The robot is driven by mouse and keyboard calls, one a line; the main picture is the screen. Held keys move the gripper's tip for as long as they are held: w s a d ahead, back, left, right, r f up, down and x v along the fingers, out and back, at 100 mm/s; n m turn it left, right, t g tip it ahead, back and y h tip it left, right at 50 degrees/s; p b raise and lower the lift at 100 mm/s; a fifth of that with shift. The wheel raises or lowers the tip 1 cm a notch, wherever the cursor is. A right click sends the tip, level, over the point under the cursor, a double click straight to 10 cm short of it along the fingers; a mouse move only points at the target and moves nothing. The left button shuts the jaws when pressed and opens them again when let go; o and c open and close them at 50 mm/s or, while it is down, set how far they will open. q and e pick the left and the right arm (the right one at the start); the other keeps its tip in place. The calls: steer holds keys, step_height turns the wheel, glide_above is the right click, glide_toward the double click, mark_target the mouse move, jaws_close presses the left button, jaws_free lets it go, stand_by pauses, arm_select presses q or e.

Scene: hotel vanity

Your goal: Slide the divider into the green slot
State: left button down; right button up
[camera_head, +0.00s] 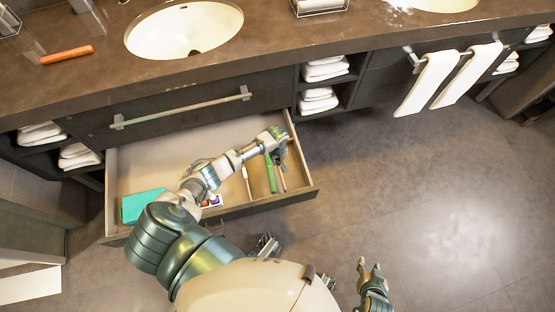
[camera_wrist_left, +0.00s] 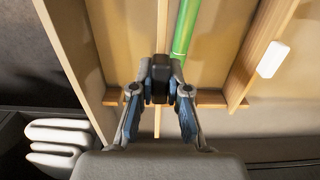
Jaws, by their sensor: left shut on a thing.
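My left gripper (camera_head: 272,140) reaches into the open drawer and is shut on a thin wooden divider (camera_head: 281,178). In the left wrist view the fingers (camera_wrist_left: 160,78) close around this divider (camera_wrist_left: 162,32), which runs lengthwise. The green slot (camera_head: 270,176) is a bright green strip beside the divider, just left of it in the head view. In the left wrist view the green strip (camera_wrist_left: 185,32) lies just right of the divider, with a narrow gap. Whether the divider touches the drawer floor is unclear. My right gripper (camera_head: 370,272) is open and empty, outside the drawer.
The drawer (camera_head: 212,211) holds a teal item (camera_head: 141,205) and small items (camera_head: 211,201) at the left. Another wooden strip (camera_wrist_left: 262,50) has a white piece (camera_wrist_left: 272,59) next to it. The drawer's side wall (camera_wrist_left: 75,60) is close to the gripper. Folded towels (camera_head: 319,100) sit nearby.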

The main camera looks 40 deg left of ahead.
arm_select(q)
steer(key=shift+p, duration=0.3)
steer(key=shift+f+b, duration=1.3)
steer(key=shift+f, duration=1.25)
stand_by(0.6)
steer(key=c, duration=1.1)
jaws_free()
step_height(320, 180, up, 12)
steer(key=shift+f, duration=0.1)
